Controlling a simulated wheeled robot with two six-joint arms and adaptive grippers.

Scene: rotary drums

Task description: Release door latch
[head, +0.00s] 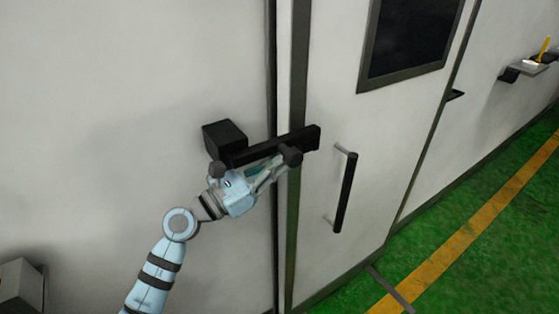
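The door latch is a black bar (305,138) that runs from a black box (222,136) on the wall across the gap onto the light door (343,112). A dark round knob (291,155) sticks out in front of the bar. My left gripper (279,167) is at the bar's lower edge, with its fingertips at the knob, touching or very close to it. The fingers overlap the bar and knob, so I cannot tell whether they grip. Another grey rounded piece (217,169) shows below the box, beside my wrist. My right gripper is not in view.
A black vertical door handle (345,192) is to the right of the latch, and a dark window (409,37) is above it. A small wall shelf (530,69) is at the far right. The green floor (478,215) with a yellow line is clear.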

